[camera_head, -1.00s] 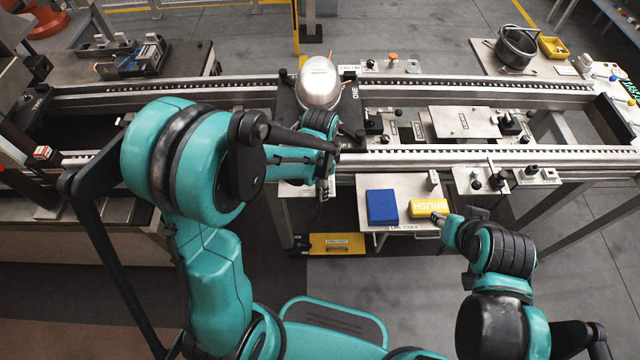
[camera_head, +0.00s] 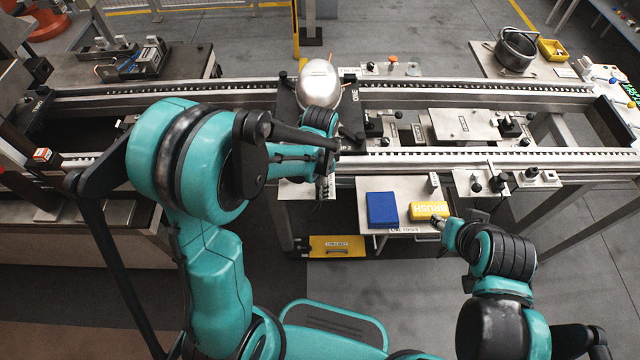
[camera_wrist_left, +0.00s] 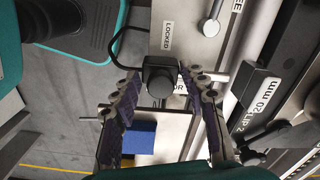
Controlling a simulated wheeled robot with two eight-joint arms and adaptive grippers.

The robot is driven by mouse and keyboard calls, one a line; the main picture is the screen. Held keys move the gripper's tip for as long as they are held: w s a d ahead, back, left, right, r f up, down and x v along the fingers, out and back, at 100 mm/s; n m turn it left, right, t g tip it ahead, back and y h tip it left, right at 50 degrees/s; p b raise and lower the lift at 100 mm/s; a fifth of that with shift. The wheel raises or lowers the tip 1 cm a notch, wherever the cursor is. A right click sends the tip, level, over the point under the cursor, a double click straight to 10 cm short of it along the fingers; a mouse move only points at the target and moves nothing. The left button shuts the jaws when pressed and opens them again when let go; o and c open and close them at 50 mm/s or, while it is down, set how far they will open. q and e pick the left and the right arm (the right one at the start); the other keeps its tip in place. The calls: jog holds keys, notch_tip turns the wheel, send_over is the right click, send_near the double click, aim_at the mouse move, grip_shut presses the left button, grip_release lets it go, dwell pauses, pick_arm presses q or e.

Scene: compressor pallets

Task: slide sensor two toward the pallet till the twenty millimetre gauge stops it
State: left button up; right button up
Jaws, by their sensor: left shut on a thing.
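My left gripper (camera_head: 322,186) is at the near rail, below the pallet (camera_head: 300,105) that carries a silver compressor dome (camera_head: 319,84). In the left wrist view its two fingers (camera_wrist_left: 162,98) are shut on a dark sensor block (camera_wrist_left: 160,76) with a round knob and a cable. The sensor sits on a light plate with a "LOCKED" label (camera_wrist_left: 168,36). A "20 mm" label (camera_wrist_left: 265,94) shows right of the fingers, on a part beside the rail.
A tool shelf (camera_head: 375,238) holds a blue block (camera_head: 382,209) and the yellow brush (camera_head: 428,209). Brackets with black knobs (camera_head: 496,183) stand along the near rail at right.

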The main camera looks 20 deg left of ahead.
pick_arm(q)
jog(key=shift+w+a, duration=0.2)
jog(key=shift+w, duration=0.45)
jog(key=shift+w+a, duration=0.2)
jog(key=shift+w, duration=0.45)
dwell(0.9)
jog(key=o, duration=1.3)
notch_tip(320, 180, up, 12)
jog(key=s+a+r+n+t, duration=0.1)
jog(key=s+n+t, duration=0.2)
jog(key=s+n, duration=0.2)
jog(key=s+a+r+n+t, duration=0.1)
jog(key=s+n+t, duration=0.3)
jog(key=s, duration=0.5)
jog(key=shift+a+r+n, duration=0.35)
jog(key=shift+a+n, duration=0.4)
jog(key=shift+n, duration=0.35)
